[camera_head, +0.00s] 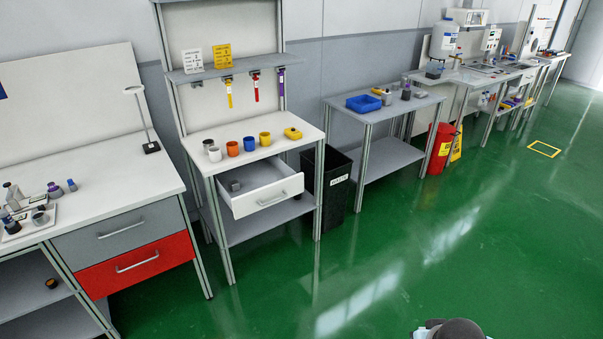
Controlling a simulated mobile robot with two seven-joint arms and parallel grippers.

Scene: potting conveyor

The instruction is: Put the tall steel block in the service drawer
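A white drawer (273,199) stands pulled open under the top of the middle bench. A small grey block (235,186) lies inside it at the left. I cannot tell whether this is the tall steel block. Other small grey pieces show on the right-hand table, including one (387,98) beside the blue tray (363,104); they are too small to identify. The left bench has a grey drawer (119,233) and a red drawer (138,263), both shut. Neither of my grippers is in view.
Several coloured cups, including an orange one (233,148), and a yellow item (292,134) stand on the middle bench. A black waste bin (338,195) stands between it and the right-hand table. A red bin (439,150) stands farther right. The green floor (400,260) in front is clear.

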